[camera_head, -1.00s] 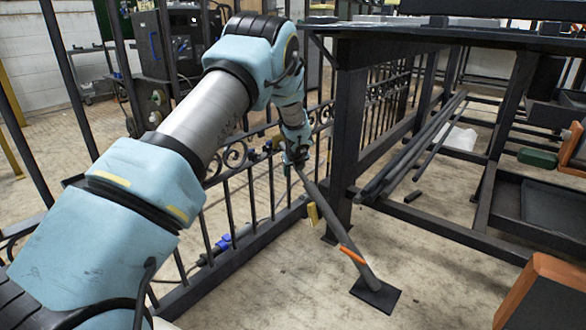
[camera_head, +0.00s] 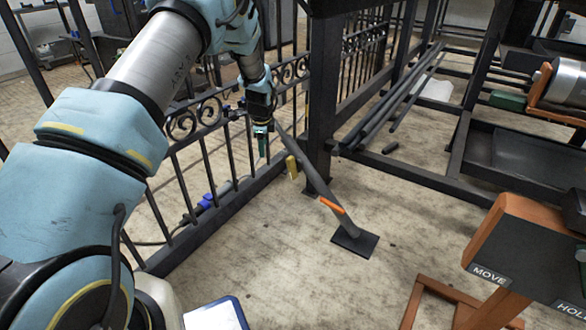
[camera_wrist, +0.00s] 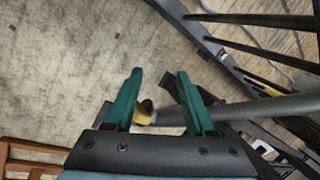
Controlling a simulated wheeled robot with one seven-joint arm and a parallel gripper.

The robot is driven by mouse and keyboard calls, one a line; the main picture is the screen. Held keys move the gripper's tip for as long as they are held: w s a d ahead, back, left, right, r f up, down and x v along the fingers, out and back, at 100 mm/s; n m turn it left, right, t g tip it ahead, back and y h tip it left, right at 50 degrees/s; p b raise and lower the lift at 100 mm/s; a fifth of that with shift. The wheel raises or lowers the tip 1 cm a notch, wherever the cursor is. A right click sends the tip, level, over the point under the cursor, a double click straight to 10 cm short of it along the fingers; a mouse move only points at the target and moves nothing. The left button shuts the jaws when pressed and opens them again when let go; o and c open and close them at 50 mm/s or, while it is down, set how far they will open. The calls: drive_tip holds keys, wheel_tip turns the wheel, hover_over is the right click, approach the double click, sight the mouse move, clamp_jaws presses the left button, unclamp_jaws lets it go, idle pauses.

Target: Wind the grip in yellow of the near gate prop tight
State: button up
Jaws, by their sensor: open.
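The gate prop is a slanted grey tube (camera_head: 311,183) running from the gate (camera_head: 207,150) down to a dark square foot plate (camera_head: 353,242) on the floor. A yellow grip (camera_head: 292,165) sticks out on the tube's side, part way up, and an orange grip (camera_head: 332,206) lies along it lower down. My gripper (camera_head: 262,145) points down, just left of the tube's upper end and apart from the yellow grip. In the wrist view the green fingers (camera_wrist: 158,75) are open with nothing between their tips. The yellow grip (camera_wrist: 143,113) shows there, partly hidden by the left finger.
A dark bench frame stands behind the prop, with loose bars (camera_head: 395,100) on its lower part. The floor around the foot plate is clear.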

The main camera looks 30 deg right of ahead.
sight(294, 168)
drive_tip(key=s+d+n+g+h, duration=0.1)
drive_tip(key=s+n, duration=0.1)
drive_tip(key=n, duration=0.2)
drive_tip(key=s+d+n+g+h, duration=0.1)
drive_tip(key=s+n, duration=0.1)
drive_tip(key=n, duration=0.2)
drive_tip(key=s+d+n+g+h, duration=0.1)
drive_tip(key=n+h, duration=0.1)
drive_tip(key=n, duration=0.2)
drive_tip(key=shift+s+d+r, duration=0.1)
drive_tip(key=shift+s+d, duration=0.3)
drive_tip(key=b+x, duration=0.3)
drive_tip(key=x, duration=0.7)
drive_tip(key=shift+s+d+f, duration=0.2)
drive_tip(key=shift+d, duration=0.1)
clamp_jaws()
